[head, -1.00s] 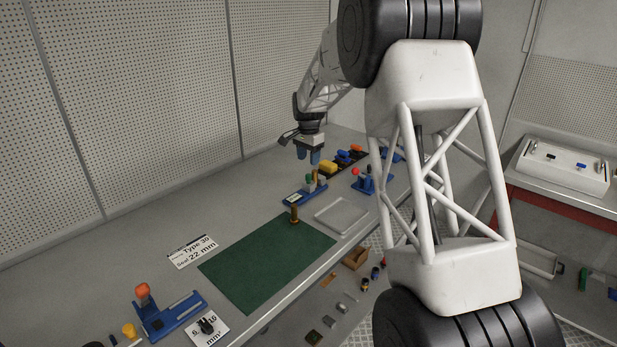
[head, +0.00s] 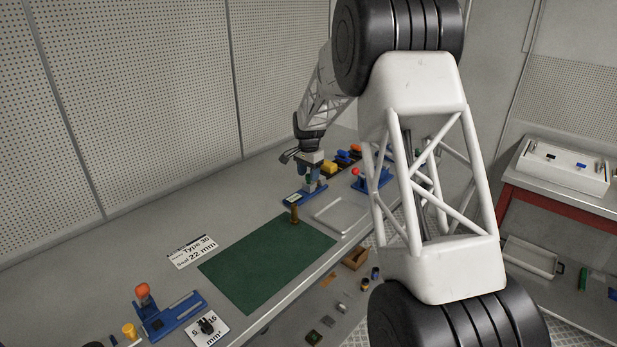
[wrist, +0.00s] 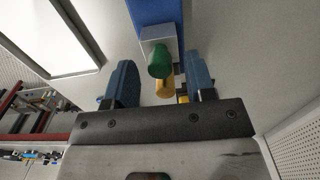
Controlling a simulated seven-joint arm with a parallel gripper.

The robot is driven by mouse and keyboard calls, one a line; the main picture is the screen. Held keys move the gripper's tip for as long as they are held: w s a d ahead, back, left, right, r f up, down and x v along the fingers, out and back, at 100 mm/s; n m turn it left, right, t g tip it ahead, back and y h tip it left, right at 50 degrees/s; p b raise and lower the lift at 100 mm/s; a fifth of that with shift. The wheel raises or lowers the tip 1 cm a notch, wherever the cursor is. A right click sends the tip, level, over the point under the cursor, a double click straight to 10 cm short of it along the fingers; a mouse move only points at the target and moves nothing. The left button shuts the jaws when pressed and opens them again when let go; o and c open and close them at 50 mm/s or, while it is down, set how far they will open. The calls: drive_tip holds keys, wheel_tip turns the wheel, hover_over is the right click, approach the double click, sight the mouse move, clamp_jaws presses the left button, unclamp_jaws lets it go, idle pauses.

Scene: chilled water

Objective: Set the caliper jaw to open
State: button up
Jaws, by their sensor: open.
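A blue fixture (head: 293,198) with a pale label stands on the bench, beyond the green mat; I cannot tell for sure that it is the caliper. In the wrist view its blue base (wrist: 155,10) carries a grey block (wrist: 157,33) with a green knob (wrist: 159,61). A yellow cylinder (wrist: 165,88) shows just below the knob. My gripper (head: 312,180) is down at this fixture, with its blue fingers open. In the wrist view the fingers of my gripper (wrist: 161,70) stand on both sides of the green knob, with gaps. In the head view my gripper hides the knob.
A brass-coloured post (head: 295,214) stands at the far edge of the green mat (head: 265,262). A clear tray (head: 338,217) lies right of it. Another blue fixture with a red knob (head: 357,172) is close on the right. A blue fixture with an orange knob (head: 142,290) stands front left.

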drive_tip(key=shift+f, duration=0.75)
clamp_jaws()
